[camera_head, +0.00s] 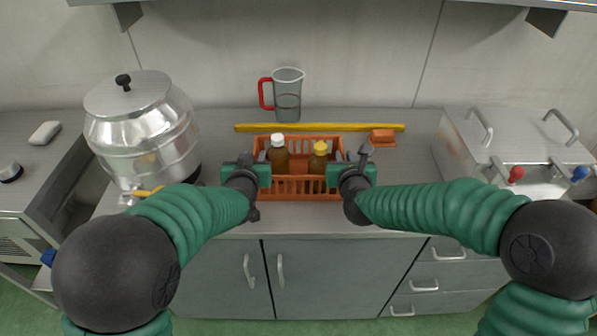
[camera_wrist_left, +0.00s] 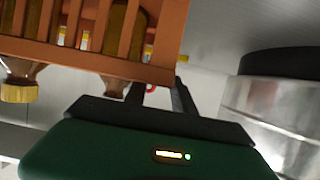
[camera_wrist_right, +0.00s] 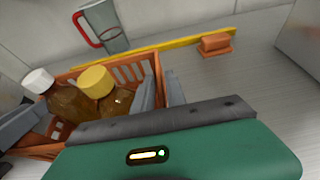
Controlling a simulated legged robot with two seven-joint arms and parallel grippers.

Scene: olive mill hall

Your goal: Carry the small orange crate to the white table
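The small orange crate (camera_head: 294,188) is upright at the counter's middle and holds a white-capped bottle (camera_head: 279,155) and a yellow-capped bottle (camera_head: 318,160). It also shows in the left wrist view (camera_wrist_left: 160,45), upside down, and in the right wrist view (camera_wrist_right: 95,67). My left gripper (camera_head: 262,174) is at the crate's left end, its fingers on both sides of that wall. My right gripper (camera_head: 342,174) is shut on the right end wall, one finger inside and one outside. I cannot tell whether the crate's base touches the counter. No white table is visible.
A steel pot (camera_head: 145,130) stands left and a steel appliance (camera_head: 515,145) right. Behind the crate are a yellow bar (camera_head: 225,128), a jug with a red handle (camera_head: 288,95) and an orange block (camera_head: 383,136). Cabinets (camera_head: 330,280) are below; a shelf edge is above.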

